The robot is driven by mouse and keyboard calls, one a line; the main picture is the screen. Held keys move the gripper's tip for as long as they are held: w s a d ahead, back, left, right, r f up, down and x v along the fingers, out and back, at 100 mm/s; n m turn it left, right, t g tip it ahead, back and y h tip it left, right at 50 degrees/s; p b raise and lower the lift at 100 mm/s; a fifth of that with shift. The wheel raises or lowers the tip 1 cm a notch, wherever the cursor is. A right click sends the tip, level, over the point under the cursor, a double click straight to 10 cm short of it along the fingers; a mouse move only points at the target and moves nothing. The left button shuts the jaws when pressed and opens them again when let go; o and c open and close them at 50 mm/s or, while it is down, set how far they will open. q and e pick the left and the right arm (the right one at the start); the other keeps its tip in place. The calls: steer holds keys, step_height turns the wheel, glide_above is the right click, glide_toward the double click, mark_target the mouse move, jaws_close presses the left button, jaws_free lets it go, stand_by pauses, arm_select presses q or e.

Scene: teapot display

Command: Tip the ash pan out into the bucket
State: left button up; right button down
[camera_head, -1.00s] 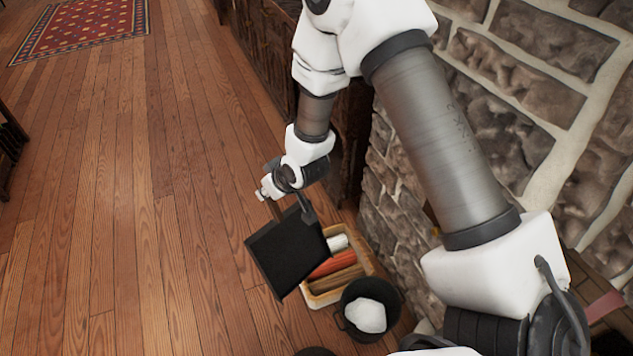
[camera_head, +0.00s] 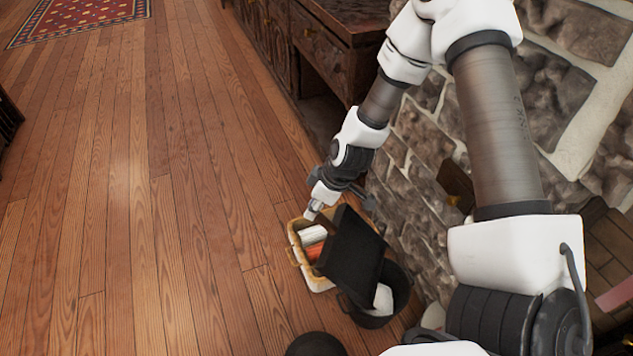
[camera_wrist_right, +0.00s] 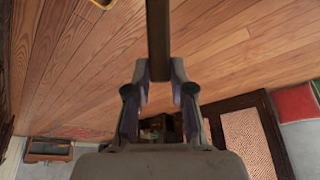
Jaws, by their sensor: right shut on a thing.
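The black ash pan (camera_head: 352,255) is a flat square pan, tilted steeply, with its lower edge over the bucket. My right gripper (camera_head: 342,197) is above it and shut on its dark handle; the handle also shows between the fingers in the right wrist view (camera_wrist_right: 158,45). The dark bucket (camera_head: 402,287) stands on the floor below, partly hidden by the pan. Something white (camera_head: 384,298) shows inside the bucket. Whether anything is in the pan, I cannot tell. My left gripper is not in view.
A pale-rimmed basket (camera_head: 296,240) with white and red rolls stands left of the bucket, partly behind the pan. A stone wall (camera_head: 415,160) rises close on the right. A dark wooden cabinet (camera_head: 335,50) stands beyond. The wooden floor (camera_head: 150,220) at left is clear.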

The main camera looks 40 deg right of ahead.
steer(key=w+a+f+g+h+b, duration=0.2)
steer(key=w+a+f+g+b, duration=0.1)
steer(key=w+f, duration=0.3)
steer(key=w+a+f+g+h+b, duration=0.3)
steer(key=w+a+f+g+b, duration=0.1)
steer(key=f, duration=0.5)
steer(key=w+a+b, duration=0.1)
steer(key=b, duration=0.1)
steer(key=shift+w+f+g+b, duration=0.25)
steer(key=shift+w+g+b, duration=0.05)
steer(key=shift+w, duration=0.05)
steer(key=shift+a+r, duration=0.1)
stand_by(0.8)
